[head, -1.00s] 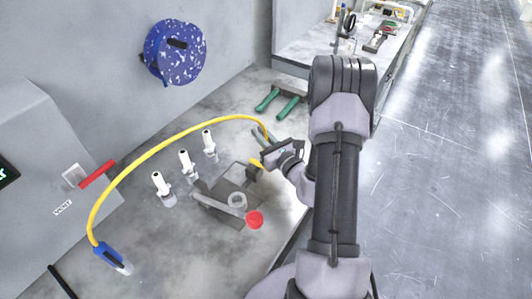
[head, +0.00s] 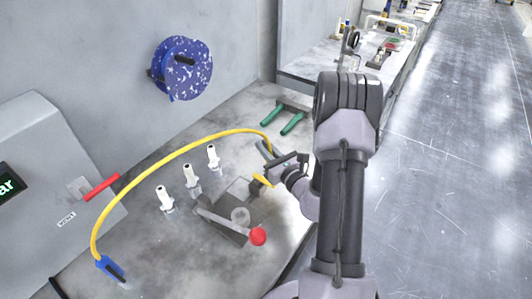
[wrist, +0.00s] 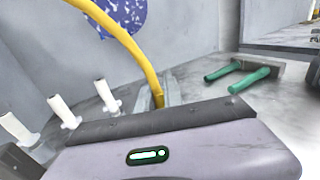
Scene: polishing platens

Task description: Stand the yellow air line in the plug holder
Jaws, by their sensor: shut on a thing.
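The yellow air line (head: 165,158) arches over the bench from a blue fitting (head: 111,269) at lower left to my gripper (head: 268,160). My gripper is shut on the line near its right end, and a short yellow end (head: 262,181) shows below the jaws. In the wrist view the line (wrist: 128,42) comes down from the upper left between the fingers (wrist: 158,94). I cannot tell for sure which part is the plug holder.
Several white nozzles (head: 188,174) stand in a row under the arch. A blue speckled disc (head: 182,68) is on the wall, and a red lever (head: 102,187) is at left.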

